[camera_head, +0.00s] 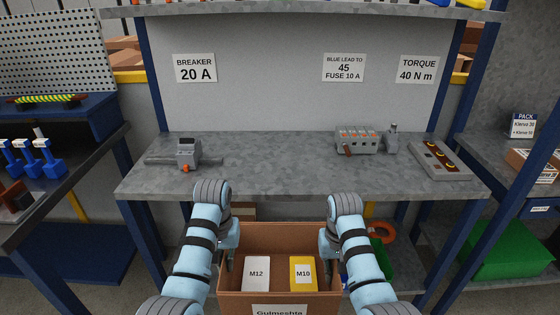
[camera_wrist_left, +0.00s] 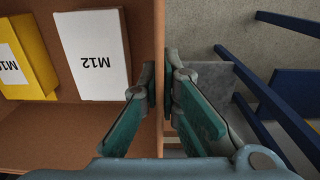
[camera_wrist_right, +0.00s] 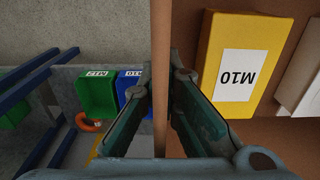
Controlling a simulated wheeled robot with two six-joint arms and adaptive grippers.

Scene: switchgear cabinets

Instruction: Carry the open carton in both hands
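The open carton (camera_head: 275,238) is brown cardboard, at the bottom middle of the head view in front of the workbench, with a "Gulmeshta" label on its near side. Inside lie a white M12 box (camera_head: 256,272) and a yellow M10 box (camera_head: 303,272). My left gripper (camera_wrist_left: 160,88) is shut on the carton's left wall, one finger inside and one outside. My right gripper (camera_wrist_right: 161,80) is shut on the right wall (camera_wrist_right: 161,30) in the same way. The carton looks about level; its underside is hidden.
The grey workbench (camera_head: 300,178) has a clear middle, with a grey device (camera_head: 187,152) at left and a terminal block (camera_head: 357,141) and tray (camera_head: 440,160) at right. Beneath it at right are an orange ring (camera_head: 382,232) and green bin (camera_wrist_right: 97,95). Blue-framed shelves flank both sides.

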